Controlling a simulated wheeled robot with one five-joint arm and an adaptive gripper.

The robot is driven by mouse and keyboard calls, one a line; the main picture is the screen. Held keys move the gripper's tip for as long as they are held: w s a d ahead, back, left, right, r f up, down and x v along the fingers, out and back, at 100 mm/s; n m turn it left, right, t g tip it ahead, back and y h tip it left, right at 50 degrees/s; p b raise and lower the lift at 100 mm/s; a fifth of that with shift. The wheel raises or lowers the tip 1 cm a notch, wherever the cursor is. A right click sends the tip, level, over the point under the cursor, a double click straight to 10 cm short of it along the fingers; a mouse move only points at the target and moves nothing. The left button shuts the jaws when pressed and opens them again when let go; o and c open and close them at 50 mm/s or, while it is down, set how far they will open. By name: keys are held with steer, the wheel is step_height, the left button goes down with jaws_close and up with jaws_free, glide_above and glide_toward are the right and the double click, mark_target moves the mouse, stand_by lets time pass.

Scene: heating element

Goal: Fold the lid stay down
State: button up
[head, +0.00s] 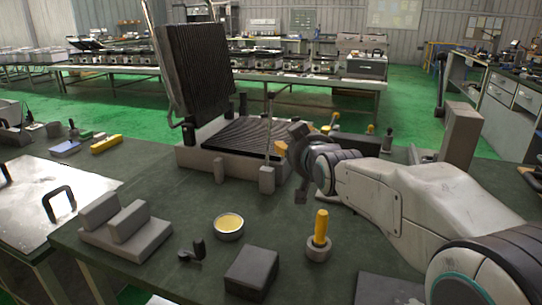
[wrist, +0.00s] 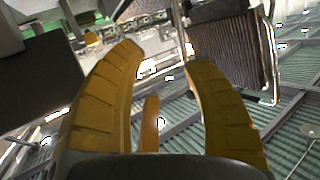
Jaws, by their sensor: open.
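A grill-like heating unit stands on the dark bench in the head view. Its ribbed lid (head: 195,68) is raised, tilted back above the ribbed lower plate (head: 240,136). The lid stay (head: 268,128) looks like the thin upright rod at the unit's right front, with its foot by a small grey block. My gripper (head: 294,136) is just right of the rod, apart from it as far as I can tell. In the wrist view my gripper's yellow fingers (wrist: 168,62) are spread and empty. A ribbed panel (wrist: 228,52) with a bright metal rod along its right side shows beyond them.
A yellow-pegged holder (head: 319,238), a round tin (head: 229,227), a dark block (head: 251,272) and a stepped grey block (head: 125,226) stand on the near bench.

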mark_target(269, 131)
steer(key=shift+w+a+f+t+y+b, duration=0.2)
steer(key=shift+w+a+t+b, duration=0.45)
steer(key=shift+w, duration=1.35)
steer(key=shift+w+a+f+t+y+b, duration=0.1)
steer(key=shift+w+a+t+y+b, duration=0.1)
steer(key=shift+w+a+b, duration=1.4)
steer(key=shift+w+a+f+t+y+b, duration=0.2)
steer(key=shift+w+t+b, duration=0.3)
steer(key=shift+w, duration=1.95)
steer(key=shift+c, duration=0.3)
jaws_close()
